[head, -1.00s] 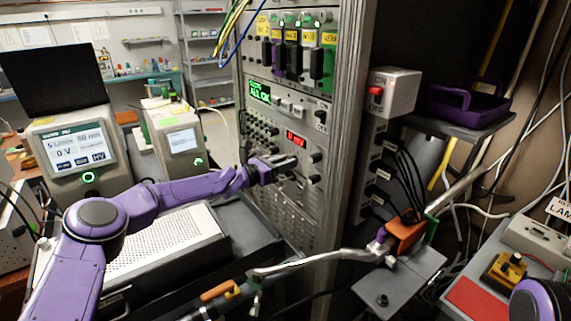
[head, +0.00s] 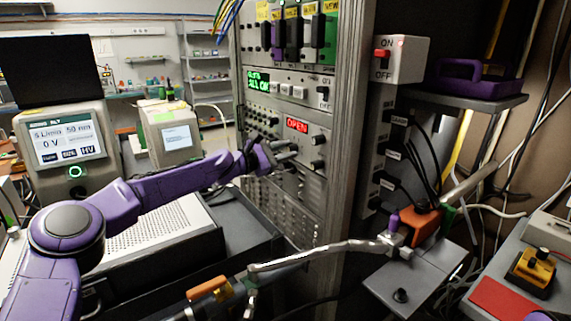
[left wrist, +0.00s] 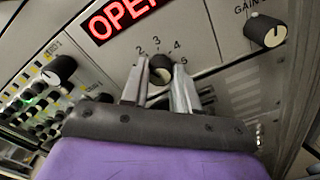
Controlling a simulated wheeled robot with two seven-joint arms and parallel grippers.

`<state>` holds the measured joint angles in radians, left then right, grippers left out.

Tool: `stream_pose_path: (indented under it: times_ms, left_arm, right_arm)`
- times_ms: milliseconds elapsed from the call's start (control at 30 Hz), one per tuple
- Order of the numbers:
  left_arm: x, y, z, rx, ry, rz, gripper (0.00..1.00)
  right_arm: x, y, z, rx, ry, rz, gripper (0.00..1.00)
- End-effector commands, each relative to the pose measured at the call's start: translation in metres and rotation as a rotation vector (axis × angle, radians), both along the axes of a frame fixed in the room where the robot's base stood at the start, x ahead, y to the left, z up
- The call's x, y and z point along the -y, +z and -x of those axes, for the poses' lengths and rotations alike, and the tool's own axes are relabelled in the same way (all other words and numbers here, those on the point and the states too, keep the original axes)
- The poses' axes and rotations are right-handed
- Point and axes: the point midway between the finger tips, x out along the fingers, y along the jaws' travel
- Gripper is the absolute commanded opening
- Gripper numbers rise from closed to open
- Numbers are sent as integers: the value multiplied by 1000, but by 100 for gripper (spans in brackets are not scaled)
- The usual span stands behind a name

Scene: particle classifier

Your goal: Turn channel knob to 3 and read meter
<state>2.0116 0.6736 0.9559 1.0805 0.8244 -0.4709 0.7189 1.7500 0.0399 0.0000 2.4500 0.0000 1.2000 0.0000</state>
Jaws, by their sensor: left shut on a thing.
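The meter's red display (head: 297,126) reads "OPEN" on a rack panel; it also shows large in the left wrist view (left wrist: 122,14). The black channel knob (left wrist: 160,70) sits below it, with the numbers 2, 3, 4 and 5 visible around it. My left gripper (left wrist: 161,88) is shut on this knob, one finger on each side. I cannot tell which number its pointer faces. In the head view my left gripper (head: 288,150) reaches the rack from the left and hides the knob. My right gripper is not in view.
A gain knob (left wrist: 265,30) is at the right in the wrist view, and another knob (left wrist: 60,70) at the left. A green display (head: 258,80) sits above the meter. A white ON/OFF switch box (head: 400,58) is on the rack's right side.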

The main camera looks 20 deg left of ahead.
Motion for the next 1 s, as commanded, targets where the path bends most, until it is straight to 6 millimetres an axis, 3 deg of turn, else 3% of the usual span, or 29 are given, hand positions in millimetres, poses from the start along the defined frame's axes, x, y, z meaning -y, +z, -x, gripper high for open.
stream_pose_path:
  times_ms: [33, 400, 1000]
  left_arm:
    - [0, -6, 0, 28, 0, -37, 0]
    - [0, -5, 0, 241, -1, -312, 0]
    - [0, -2, 0, 463, -2, -598, 0]
  right_arm:
    - [0, -12, 0, 0, 0, 0, 43]
    - [0, -46, 0, 0, 0, 0, 43]
    - [0, -73, 0, 0, 0, 0, 43]
